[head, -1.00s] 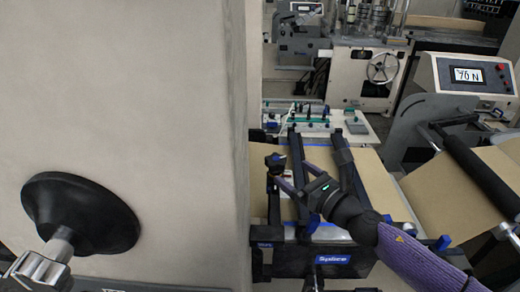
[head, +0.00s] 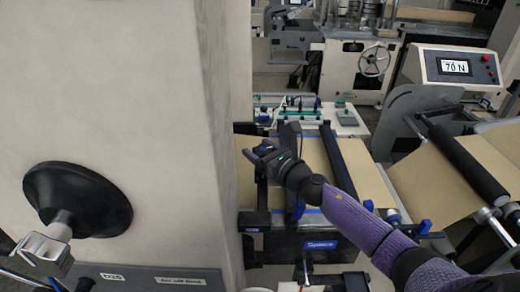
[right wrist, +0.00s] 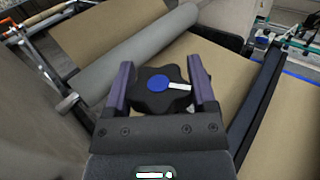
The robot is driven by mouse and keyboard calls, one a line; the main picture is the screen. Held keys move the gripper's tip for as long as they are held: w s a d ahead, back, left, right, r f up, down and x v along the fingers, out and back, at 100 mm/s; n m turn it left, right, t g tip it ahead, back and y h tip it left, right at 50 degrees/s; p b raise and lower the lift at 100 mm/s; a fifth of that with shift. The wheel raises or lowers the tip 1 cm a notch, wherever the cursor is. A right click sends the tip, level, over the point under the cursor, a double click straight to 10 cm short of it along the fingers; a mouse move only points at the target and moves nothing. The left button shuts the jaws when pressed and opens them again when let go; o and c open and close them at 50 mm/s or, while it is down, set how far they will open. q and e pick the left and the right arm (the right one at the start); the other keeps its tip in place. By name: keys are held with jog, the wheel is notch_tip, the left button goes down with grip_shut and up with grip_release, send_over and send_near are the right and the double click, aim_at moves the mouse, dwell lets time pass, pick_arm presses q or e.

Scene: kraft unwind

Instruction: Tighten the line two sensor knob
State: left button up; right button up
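The black lobed knob with a blue cap and a white pointer mark (right wrist: 157,83) is in the right wrist view. My right gripper (right wrist: 160,60) is open, with one purple-sided finger on each side of the knob. Its fingertips reach along the knob's sides; whether they touch it I cannot tell. In the head view my right gripper (head: 259,152) is at the left part of the sensor frame, over the brown web, and largely hides the knob.
A large beige machine wall (head: 120,90) with a black disc (head: 78,197) fills the left. The brown kraft web (head: 362,180) runs under black bars. A display (head: 454,67) reading 70 N stands at upper right. A grey roller (right wrist: 130,55) lies beyond the knob.

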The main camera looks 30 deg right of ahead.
jog(key=c, duration=0.6)
jog(key=shift+r+m+h+p, duration=0.15)
jog(key=shift+m+h+p, duration=0.7)
jog(key=shift+h, duration=0.45)
jog(key=shift+c, duration=0.2)
jog(key=m+h+p, duration=0.1)
jog(key=m+h, duration=0.1)
jog(key=h, duration=0.1)
jog(key=shift+d+h+p, duration=0.15)
jog(key=shift+h+p, duration=0.2)
jog(key=shift+h, duration=0.05)
jog(key=m+g+h, duration=0.1)
jog(key=m+h, duration=0.1)
jog(key=h, duration=0.1)
jog(key=shift+d+m+h+p, duration=0.15)
jog(key=shift+m+h+p, duration=0.15)
jog(key=shift+m+p, duration=0.1)
jog(key=shift+d+m+g+h, duration=0.15)
jog(key=shift+m+g+h, duration=1)
jog(key=shift+h, duration=0.65)
jog(key=shift+m, duration=0.3)
jog(key=o, duration=0.9)
jog(key=shift+o, duration=1.4)
